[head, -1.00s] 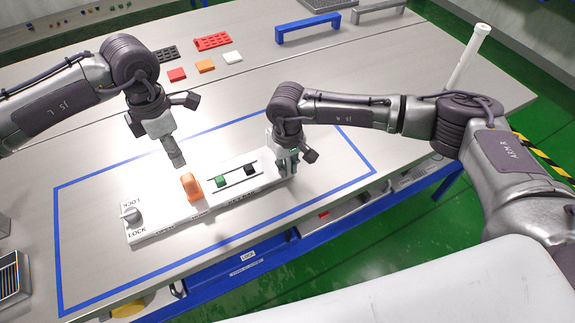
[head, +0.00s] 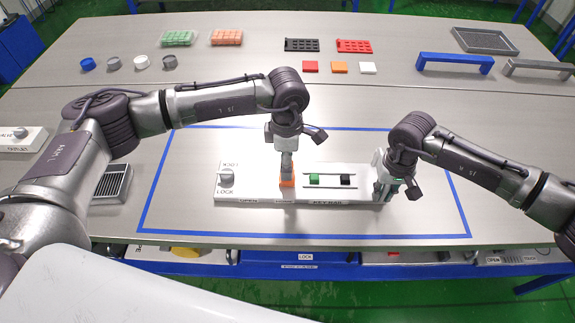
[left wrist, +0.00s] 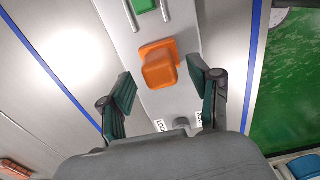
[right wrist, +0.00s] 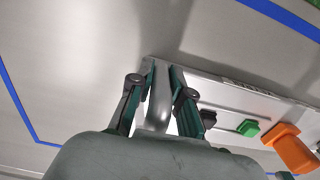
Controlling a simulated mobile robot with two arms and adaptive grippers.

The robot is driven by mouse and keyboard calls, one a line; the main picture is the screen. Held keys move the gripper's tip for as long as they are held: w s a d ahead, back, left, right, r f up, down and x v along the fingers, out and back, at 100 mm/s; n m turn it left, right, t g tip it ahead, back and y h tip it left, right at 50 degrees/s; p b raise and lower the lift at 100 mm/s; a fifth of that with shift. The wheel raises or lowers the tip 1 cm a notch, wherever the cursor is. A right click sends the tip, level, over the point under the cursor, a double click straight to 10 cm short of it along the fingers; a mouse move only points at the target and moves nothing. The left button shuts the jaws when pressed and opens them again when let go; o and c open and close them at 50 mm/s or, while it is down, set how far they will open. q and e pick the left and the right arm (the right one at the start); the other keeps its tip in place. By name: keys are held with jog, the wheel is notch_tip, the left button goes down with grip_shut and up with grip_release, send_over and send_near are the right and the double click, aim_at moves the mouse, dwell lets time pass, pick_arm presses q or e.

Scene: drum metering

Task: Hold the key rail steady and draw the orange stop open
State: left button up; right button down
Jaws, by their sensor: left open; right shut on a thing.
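The white key rail (head: 330,194) lies on the bench inside a blue outline. The orange stop (head: 287,183) stands on it, left of a green block (head: 314,179) and a black block (head: 348,180). My left gripper (head: 287,167) is directly above the orange stop, pointing down. In the left wrist view its fingers (left wrist: 165,92) are spread, with the orange stop (left wrist: 160,66) in front of the gap, apparently untouched. My right gripper (head: 385,188) is shut on the rail's right end; the right wrist view shows a grey upright piece between its fingers (right wrist: 160,85).
A grey knob (head: 226,178) marked LOCK sits at the rail's left end. Small tiles (head: 339,67), trays (head: 354,46) and a blue handle bar (head: 455,64) are far behind. A grated box (head: 112,183) is at left. Bench inside the blue outline is otherwise clear.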

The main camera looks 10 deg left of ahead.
pick_arm(q)
jog(key=shift+f, duration=1.15)
grip_shut()
